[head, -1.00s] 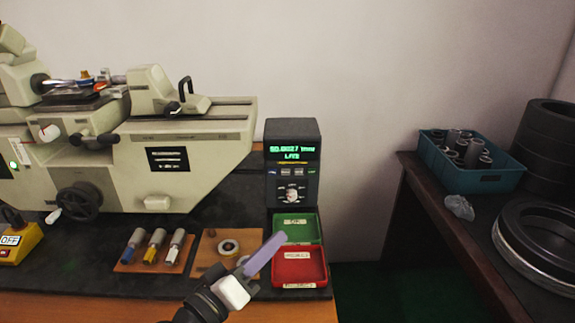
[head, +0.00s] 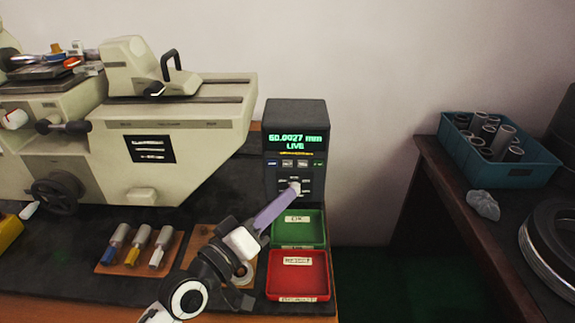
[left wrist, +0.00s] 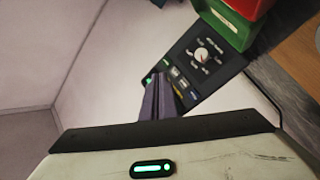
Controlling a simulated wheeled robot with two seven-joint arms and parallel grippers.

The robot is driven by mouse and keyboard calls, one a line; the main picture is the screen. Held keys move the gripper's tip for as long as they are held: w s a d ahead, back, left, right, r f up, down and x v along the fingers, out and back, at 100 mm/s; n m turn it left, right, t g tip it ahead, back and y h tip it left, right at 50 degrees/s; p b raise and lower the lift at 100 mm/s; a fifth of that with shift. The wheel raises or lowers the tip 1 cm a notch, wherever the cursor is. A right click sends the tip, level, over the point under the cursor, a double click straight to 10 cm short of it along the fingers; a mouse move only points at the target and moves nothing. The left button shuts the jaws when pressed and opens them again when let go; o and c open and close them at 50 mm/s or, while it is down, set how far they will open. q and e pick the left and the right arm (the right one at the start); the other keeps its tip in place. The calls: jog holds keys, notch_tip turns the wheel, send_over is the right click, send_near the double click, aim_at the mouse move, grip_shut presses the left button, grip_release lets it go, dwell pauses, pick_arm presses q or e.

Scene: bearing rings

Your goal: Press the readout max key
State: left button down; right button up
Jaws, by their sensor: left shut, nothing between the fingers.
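The keys (left wrist: 179,83) and knob (left wrist: 202,54) also show in the left wrist view. I cannot read the key labels. My left gripper (head: 292,192) is shut and empty, its purple fingers in front of the readout's lower face in the head view. In the left wrist view its fingertips (left wrist: 156,82) overlap the key row's end; contact cannot be told. My right gripper is not in view.
A green tray (head: 322,230) and a red tray (head: 325,285) lie in front of the readout. A large beige machine (head: 215,115) stands to the left. A holder (head: 104,267) with several handled pins is at front left. A blue bin (head: 545,175) of cylinders is on the right table.

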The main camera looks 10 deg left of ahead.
aim_at(287, 164)
pick_arm(q)
jog(key=w+a+b, duration=0.1)
jog(key=w+b, duration=0.1)
jog(key=w, duration=0.5)
jog(key=shift+w+a+b, duration=0.15)
jog(key=shift+a+b, duration=0.05)
jog(key=shift+b, duration=0.15)
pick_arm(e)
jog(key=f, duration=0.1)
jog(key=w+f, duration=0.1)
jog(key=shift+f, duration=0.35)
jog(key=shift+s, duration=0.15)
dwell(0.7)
pick_arm(q)
jog(key=shift+w, duration=0.1)
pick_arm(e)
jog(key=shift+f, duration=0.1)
pick_arm(q)
jog(key=shift+w+a, duration=0.1)
jog(key=shift+w, duration=0.2)
